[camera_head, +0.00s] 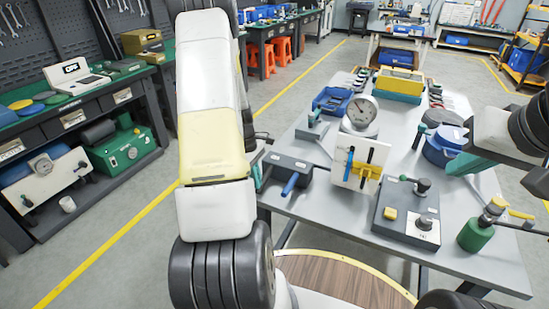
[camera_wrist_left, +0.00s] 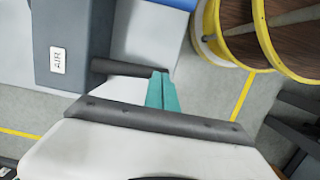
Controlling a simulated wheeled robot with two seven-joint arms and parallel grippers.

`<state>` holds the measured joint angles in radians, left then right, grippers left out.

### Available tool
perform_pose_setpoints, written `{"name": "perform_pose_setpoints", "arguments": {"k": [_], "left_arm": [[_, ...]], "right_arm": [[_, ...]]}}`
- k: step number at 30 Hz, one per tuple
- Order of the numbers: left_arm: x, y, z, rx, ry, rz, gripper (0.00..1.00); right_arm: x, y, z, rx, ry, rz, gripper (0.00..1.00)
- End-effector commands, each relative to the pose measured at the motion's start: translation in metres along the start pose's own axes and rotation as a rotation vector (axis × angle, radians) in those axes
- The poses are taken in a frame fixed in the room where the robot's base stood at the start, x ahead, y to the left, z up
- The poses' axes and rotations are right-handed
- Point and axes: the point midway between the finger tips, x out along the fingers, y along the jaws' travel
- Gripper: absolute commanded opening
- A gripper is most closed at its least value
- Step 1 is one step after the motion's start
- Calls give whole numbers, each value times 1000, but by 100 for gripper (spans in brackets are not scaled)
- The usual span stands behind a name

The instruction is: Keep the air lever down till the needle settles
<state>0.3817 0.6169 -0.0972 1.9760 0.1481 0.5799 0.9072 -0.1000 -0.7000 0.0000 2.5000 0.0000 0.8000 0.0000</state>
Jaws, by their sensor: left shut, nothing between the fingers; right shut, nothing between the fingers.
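The air box (camera_head: 287,166) is a grey block on the table with a blue-gripped lever (camera_head: 291,184) at its front. In the left wrist view its AIR label (camera_wrist_left: 58,60) shows, and a dark rod (camera_wrist_left: 130,68) sticks out from its side. My left gripper (camera_head: 259,176) is beside the box's left side, partly hidden by my arm. Its teal fingertips (camera_wrist_left: 162,75) are shut and empty at the rod's end; contact is unclear. The round gauge (camera_head: 361,112) has a white dial; its needle reading is too small to tell. My right gripper (camera_head: 466,165) is shut and empty at the right.
A white panel (camera_head: 360,165) with blue and black handles stands right of the air box. A grey fixture block (camera_head: 407,215), a green cylinder (camera_head: 477,234) and a blue round container (camera_head: 444,146) crowd the right side. A blue tray (camera_head: 333,101) lies behind.

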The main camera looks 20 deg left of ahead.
Motion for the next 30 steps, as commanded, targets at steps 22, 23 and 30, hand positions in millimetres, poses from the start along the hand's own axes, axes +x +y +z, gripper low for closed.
{"name": "perform_pose_setpoints", "arguments": {"k": [22,23,30], "left_arm": [[-120,-37,-6,3,1,2,0],[-123,-38,-6,3,1,1,0],[-133,-42,-6,3,0,0,0]], "right_arm": [[0,0,0,0,0,0,0],[0,0,0,0,0,0,0],[0,0,0,0,0,0,0]]}}
